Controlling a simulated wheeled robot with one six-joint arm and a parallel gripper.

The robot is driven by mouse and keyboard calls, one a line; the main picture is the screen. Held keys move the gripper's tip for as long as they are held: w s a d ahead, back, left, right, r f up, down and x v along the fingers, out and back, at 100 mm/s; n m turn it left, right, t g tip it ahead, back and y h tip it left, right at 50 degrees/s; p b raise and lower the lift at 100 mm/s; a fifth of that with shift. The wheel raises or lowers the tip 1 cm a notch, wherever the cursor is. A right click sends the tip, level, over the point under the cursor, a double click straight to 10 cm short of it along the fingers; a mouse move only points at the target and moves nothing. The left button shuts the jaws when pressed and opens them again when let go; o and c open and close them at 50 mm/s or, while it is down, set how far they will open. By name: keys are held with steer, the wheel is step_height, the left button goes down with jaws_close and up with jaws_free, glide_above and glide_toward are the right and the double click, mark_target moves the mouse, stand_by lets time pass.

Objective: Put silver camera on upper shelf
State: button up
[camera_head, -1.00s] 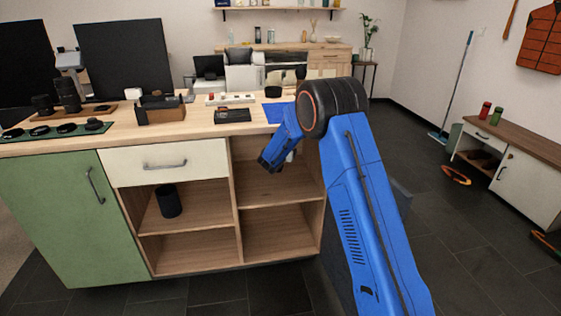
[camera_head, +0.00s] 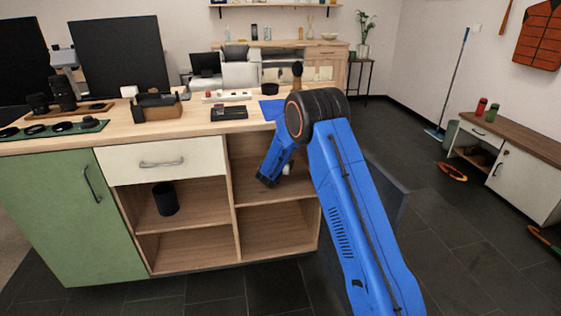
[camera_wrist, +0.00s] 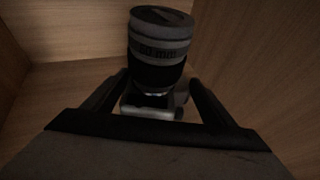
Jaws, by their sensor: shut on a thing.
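The silver camera (camera_wrist: 152,108) shows in the wrist view, with a long dark-and-grey lens (camera_wrist: 160,48) pointing up in the picture. My gripper (camera_wrist: 158,98) is shut on the camera body, one finger on each side. Wooden panels surround it in that view. In the head view, my blue wrist (camera_head: 272,165) reaches into the upper right compartment of the cabinet, above the upper shelf (camera_head: 258,190). Only a small pale part of the camera (camera_head: 287,169) shows beside my wrist. Whether the camera touches the shelf cannot be told.
A black cup (camera_head: 165,199) stands in the upper left compartment. The lower right compartment (camera_head: 275,230) is empty. A vertical divider (camera_head: 234,215) separates the sides. The countertop (camera_head: 200,125) above holds a black box, a dark device and other items.

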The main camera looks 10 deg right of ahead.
steer(key=shift+f, duration=0.5)
steer(key=o, duration=1.8)
steer(key=shift+f, duration=0.1)
steer(key=shift+r, duration=0.55)
steer(key=v, duration=1.2)
steer(key=shift+r, duration=0.1)
